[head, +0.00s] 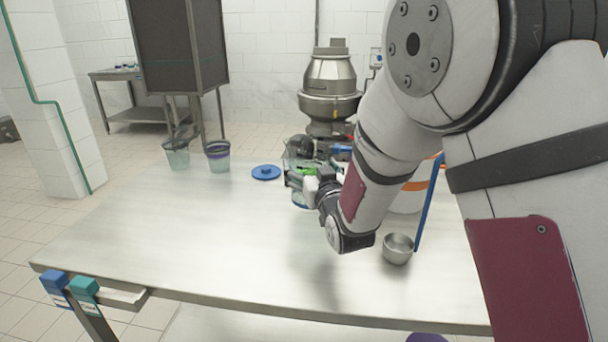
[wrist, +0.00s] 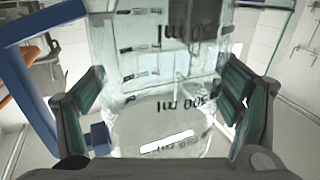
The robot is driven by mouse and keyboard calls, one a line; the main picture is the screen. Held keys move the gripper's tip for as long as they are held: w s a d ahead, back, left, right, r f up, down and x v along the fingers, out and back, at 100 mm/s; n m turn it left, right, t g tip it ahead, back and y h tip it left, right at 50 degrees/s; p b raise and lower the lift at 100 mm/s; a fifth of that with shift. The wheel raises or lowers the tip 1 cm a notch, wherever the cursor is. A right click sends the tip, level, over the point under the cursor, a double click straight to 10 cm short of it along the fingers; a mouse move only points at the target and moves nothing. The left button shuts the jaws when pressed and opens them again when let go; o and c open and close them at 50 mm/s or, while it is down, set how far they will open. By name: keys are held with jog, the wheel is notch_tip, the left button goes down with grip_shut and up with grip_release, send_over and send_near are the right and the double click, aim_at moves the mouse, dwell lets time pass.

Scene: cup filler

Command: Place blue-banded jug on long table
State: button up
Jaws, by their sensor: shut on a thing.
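My gripper (head: 303,178) is shut on a clear jug with blue parts. In the wrist view the jug (wrist: 165,75) fills the space between the finger pads, with dark ml marks on its wall. Its blue handle (wrist: 22,75) shows at the left. In the head view its lower part (head: 300,200) shows under the gripper, and much of it is hidden by my wrist. It is over the far middle part of the long metal table (head: 170,235). I cannot tell whether its base touches the tabletop.
A clear jug (head: 176,157) and a purple-banded jug (head: 218,158) stand at the table's far left. A blue lid (head: 266,172) lies beside them. A metal ladle (head: 397,250) and an orange-banded white bucket (head: 407,200) are at right. A steel machine (head: 330,85) stands behind. The table's left front is clear.

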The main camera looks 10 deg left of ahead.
jog(key=x, duration=0.5)
jog(key=shift+w+a+f, duration=0.1)
jog(key=shift+a+f, duration=0.05)
jog(key=shift+f, duration=0.1)
jog(key=shift+f+b, duration=0.35)
jog(key=shift+f, duration=1.4)
jog(key=shift+f, duration=0.1)
jog(key=o, duration=1.1)
jog(key=shift+s, duration=0.25)
jog(key=v, duration=1.1)
jog(key=shift+s, duration=0.2)
